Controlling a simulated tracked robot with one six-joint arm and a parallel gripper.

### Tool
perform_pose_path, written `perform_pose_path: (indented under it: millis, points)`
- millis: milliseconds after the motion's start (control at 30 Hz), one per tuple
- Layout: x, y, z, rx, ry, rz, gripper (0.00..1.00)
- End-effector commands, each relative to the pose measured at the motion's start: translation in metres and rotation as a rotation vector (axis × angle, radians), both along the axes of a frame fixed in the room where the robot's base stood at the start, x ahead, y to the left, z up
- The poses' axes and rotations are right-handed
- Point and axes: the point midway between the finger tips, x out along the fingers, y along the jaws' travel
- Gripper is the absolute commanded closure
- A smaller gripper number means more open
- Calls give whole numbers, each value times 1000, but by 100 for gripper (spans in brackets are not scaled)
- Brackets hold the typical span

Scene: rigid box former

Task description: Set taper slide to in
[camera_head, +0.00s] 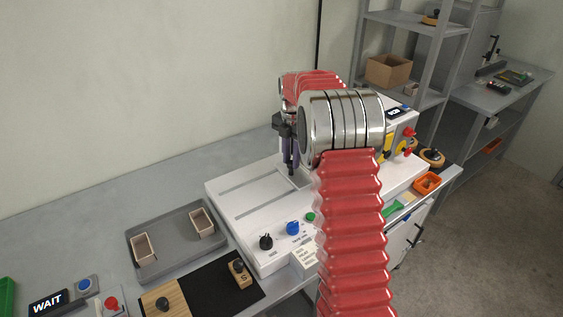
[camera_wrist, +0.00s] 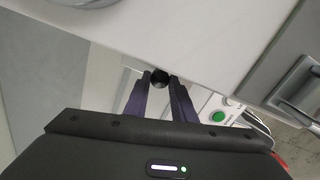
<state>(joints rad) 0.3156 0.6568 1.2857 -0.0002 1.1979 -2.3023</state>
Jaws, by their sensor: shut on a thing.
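The white box-forming machine (camera_head: 222,203) stands on the bench, with long slots in its top. My gripper (camera_head: 291,165) points down over the back of this top, left of my red-sleeved arm. In the wrist view my gripper (camera_wrist: 160,80) has its two purple fingers shut on a small round black knob (camera_wrist: 159,77), one finger on each side. I take this knob for the taper slide's handle, but no label on it is readable. The slide's track and position are largely hidden by my fingers and arm.
A grey tray (camera_head: 175,247) with two small boxes lies to the left. An orange bin (camera_head: 427,183) is at the right. My arm hides the machine's middle.

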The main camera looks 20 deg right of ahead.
Motion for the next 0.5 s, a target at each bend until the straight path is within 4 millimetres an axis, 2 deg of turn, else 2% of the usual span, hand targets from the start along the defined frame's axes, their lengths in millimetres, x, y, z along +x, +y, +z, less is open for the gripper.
perform_pose_path:
  millis: [400, 433, 500]
  points:
    - [1, -3, -1, -1, 0, 2, 100]
    - [1, -3, -1, -2, -1, 2, 75]
    - [1, -3, -1, -1, 0, 2, 70]
